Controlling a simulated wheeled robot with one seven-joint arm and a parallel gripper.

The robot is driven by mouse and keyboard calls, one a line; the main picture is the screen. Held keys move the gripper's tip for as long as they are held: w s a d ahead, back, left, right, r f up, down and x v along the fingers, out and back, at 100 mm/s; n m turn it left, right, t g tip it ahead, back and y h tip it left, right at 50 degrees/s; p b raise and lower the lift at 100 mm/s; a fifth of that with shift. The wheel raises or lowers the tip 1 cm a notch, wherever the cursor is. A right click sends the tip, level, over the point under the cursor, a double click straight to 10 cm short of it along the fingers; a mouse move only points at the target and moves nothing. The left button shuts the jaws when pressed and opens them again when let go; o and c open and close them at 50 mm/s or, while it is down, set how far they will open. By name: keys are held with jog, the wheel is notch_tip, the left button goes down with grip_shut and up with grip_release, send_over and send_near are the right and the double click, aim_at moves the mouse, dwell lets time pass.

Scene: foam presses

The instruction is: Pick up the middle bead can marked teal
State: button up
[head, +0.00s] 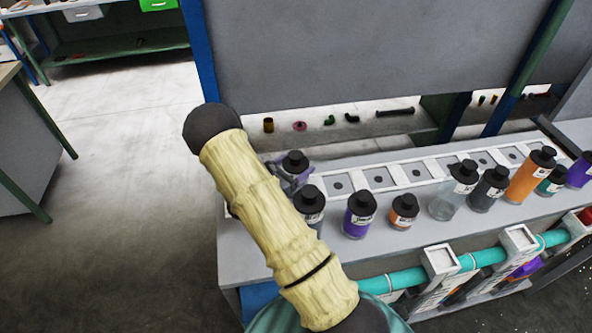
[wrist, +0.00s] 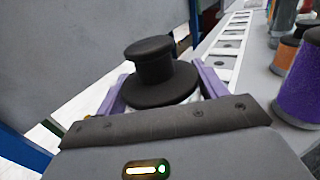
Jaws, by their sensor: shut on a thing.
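My gripper (head: 290,180), with purple fingers, is at the left end of the bench. It is shut on a black-capped can (head: 295,162). In the wrist view the held can's black cap (wrist: 160,75) stands upright between the two fingers (wrist: 160,95). The held can's body is mostly hidden by my gripper, so I cannot tell its colour or marking. A teal can (head: 553,181) with a black cap and a white label stands toward the right end of the bench, beside a tall orange can (head: 530,175), apart from my gripper.
Other black-capped cans stand along the bench's front: dark grey (head: 310,207), purple (head: 358,215), small orange (head: 404,211), clear (head: 447,203) and grey (head: 487,189). A row of white-framed square pads (head: 377,177) runs behind them. A grey panel (head: 380,50) rises behind the bench.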

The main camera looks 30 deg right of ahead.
notch_tip(320, 180, up, 9)
jog(key=shift+r+b, duration=0.2)
jog(key=shift+b, duration=0.8)
